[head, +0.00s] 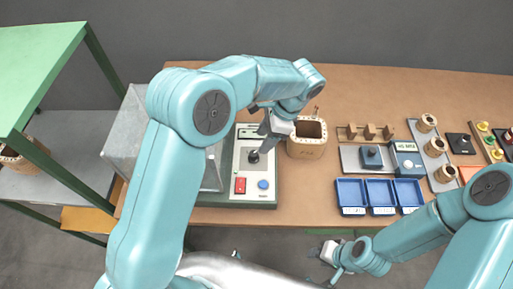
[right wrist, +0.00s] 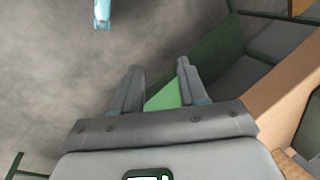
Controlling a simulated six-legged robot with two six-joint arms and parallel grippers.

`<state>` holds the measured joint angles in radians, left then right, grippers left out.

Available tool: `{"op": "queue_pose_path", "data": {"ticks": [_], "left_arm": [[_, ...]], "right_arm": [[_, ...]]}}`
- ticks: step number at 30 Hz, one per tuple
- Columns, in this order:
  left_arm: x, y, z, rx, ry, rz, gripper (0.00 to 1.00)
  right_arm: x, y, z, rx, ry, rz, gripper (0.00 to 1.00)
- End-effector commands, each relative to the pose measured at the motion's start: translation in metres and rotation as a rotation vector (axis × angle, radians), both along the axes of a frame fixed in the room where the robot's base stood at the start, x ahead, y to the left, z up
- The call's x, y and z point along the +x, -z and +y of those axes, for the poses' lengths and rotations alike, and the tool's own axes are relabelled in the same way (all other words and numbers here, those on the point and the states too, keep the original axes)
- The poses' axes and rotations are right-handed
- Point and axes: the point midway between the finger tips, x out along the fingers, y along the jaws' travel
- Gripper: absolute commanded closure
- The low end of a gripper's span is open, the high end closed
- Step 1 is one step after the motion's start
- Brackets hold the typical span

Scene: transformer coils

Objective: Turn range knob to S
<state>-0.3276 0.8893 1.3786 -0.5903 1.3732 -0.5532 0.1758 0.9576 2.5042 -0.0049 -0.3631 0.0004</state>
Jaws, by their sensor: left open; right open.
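The tester box (head: 227,187) stands on the bench with a light front panel, a red switch (head: 240,185) and a blue button (head: 263,184). Its black range knob (head: 253,157) sits in the middle of the panel. My left gripper (head: 262,145) is over the panel, its fingers pointing down close to the knob. It is open; whether it touches the knob I cannot tell. The knob's pointer and the S mark are too small to read. My right gripper (head: 328,262) is open and empty in front of the bench; its spread fingers (right wrist: 160,70) show in the right wrist view.
Blue trays (head: 380,211), a small meter (head: 406,160) and several coils lie to the right. A green shelf frame (head: 40,70) stands at the left.

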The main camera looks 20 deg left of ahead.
Motion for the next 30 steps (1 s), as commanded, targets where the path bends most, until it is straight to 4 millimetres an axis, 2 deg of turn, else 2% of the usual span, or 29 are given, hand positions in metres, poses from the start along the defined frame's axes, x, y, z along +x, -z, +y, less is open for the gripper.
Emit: {"op": "queue_pose_path", "data": {"ticks": [3,9,13,21,22,24,27,30], "left_arm": [[-0.005,0.023,0.009,0.001,0.0,0.005,0.47],[-0.008,0.052,0.019,0.0,0.001,0.002,0.47],[-0.009,0.061,0.022,0.0,0.0,0.001,0.47],[-0.008,0.063,0.023,0.0,0.0,0.0,0.47],[-0.008,0.063,0.023,0.0,0.0,0.0,0.5],[-0.009,0.063,0.023,0.0,0.001,0.0,0.73],[-0.008,0.063,0.023,0.0,0.001,0.0,1.0],[-0.008,0.062,0.022,-0.001,0.001,0.0,1.0]], "right_arm": [[0.0,-0.005,0.0,0.0,0.0,0.0,0.57],[0.0,-0.009,0.0,0.0,0.0,0.001,0.57],[0.0,-0.009,0.0,0.0,0.0,0.0,0.57],[0.0,-0.009,0.0,0.0,0.0,0.001,0.57],[0.0,-0.009,0.0,0.0,0.0,0.001,0.57],[0.0,-0.009,0.0,0.0,0.0,0.001,0.57],[0.0,-0.009,0.0,0.0,0.0,0.0,0.57],[0.0,-0.009,0.0,0.0,0.0,0.001,0.57]]}}
